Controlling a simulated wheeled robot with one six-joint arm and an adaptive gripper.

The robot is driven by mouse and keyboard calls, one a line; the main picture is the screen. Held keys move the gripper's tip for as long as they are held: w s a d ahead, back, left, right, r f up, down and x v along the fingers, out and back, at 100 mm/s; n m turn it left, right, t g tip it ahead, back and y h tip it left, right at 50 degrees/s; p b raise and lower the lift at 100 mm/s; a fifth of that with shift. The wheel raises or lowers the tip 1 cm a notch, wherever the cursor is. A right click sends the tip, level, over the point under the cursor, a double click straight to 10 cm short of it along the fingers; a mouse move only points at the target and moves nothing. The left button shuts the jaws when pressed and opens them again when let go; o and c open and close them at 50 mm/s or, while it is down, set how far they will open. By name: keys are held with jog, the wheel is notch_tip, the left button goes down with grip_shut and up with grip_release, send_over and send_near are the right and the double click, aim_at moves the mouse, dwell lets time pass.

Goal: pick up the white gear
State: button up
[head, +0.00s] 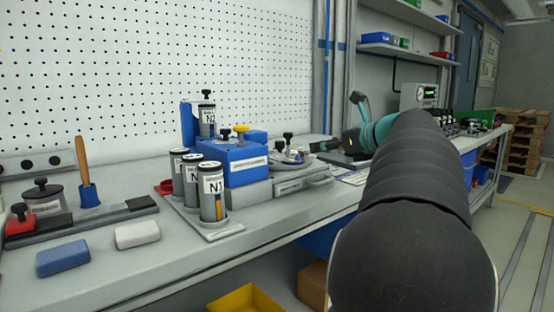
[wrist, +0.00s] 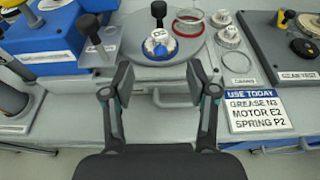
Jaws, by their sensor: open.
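In the wrist view, two small whitish round toothed parts that look like gears lie to the right of a round plate: the nearer one (wrist: 229,37) and one just behind it (wrist: 221,18). I cannot tell which is the white gear of the task. A white piece in a blue holder (wrist: 160,44) sits on the round grey plate (wrist: 188,54). My gripper (wrist: 160,78) is open and empty, its fingers spread in front of the plate, left of and apart from the gears. In the head view my arm hides the gripper.
A card (wrist: 257,110) headed "USE TODAY" lies at the right front, beside a dark station marked gear test (wrist: 292,76). A blue block (wrist: 40,48) stands left. A red ring (wrist: 189,23) is near the gears. Labelled canisters (head: 212,195) stand on the bench.

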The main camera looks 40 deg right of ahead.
aim_at(295, 152)
jog(key=x, duration=0.7)
jog(key=shift+w+f, duration=0.15)
jog(key=shift+x, duration=2.7)
jog(key=shift+a, duration=0.1)
grip_shut()
